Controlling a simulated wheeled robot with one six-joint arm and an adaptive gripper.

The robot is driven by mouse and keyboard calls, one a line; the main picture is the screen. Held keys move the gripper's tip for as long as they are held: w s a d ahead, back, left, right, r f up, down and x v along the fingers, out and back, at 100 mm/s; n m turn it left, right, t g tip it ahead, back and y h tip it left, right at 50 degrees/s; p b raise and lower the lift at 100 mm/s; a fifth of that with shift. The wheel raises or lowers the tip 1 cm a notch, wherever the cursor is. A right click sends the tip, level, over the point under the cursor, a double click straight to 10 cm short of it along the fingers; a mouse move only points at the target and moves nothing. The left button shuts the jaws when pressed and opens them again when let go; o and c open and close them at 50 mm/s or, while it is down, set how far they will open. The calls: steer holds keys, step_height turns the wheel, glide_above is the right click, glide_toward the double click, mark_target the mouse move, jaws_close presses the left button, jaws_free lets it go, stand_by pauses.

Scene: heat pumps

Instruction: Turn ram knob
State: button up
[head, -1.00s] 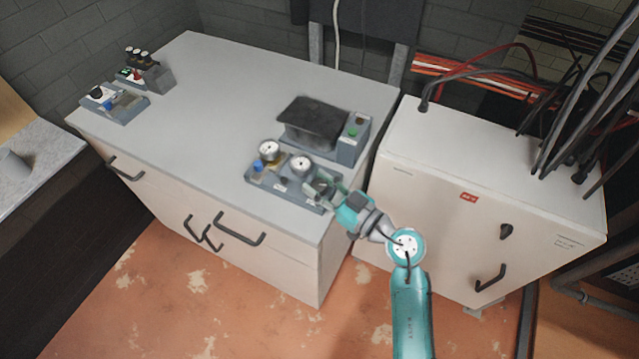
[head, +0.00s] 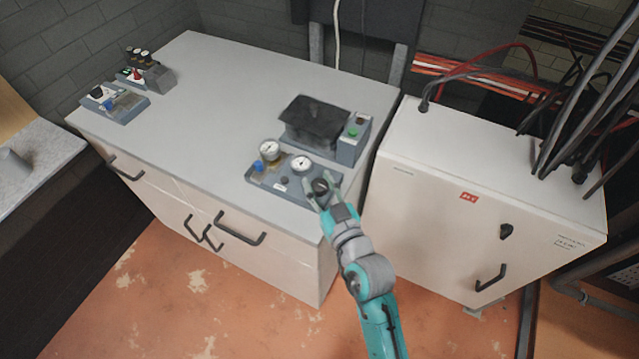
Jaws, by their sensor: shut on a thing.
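A grey panel with two round gauges (head: 254,176) lies on the front right of the white cabinet top. A dark round knob (head: 320,186) sits at the panel's right end, near the right gauge (head: 301,164). My gripper (head: 321,190) is at this knob, with a finger on either side, shut on it. The fingers reach in from the front right. They hide part of the knob and the panel's right corner. Any label or pointer on the knob is too small to read.
A blue knob (head: 258,166) and the left gauge (head: 269,150) stand left of my gripper. Behind is a box with a dark cover (head: 314,119) and a green button (head: 352,132). A white electrical cabinet (head: 440,200) stands close on the right. The middle of the top is clear.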

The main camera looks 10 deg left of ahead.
steer(key=shift+d+m+h, duration=0.1)
steer(key=shift+m+h, duration=0.2)
steer(key=shift+h, duration=0.1)
stand_by(0.4)
steer(key=o, duration=1.2)
steer(key=shift+c, duration=0.2)
steer(key=v, duration=1.2)
steer(key=shift+f, duration=0.3)
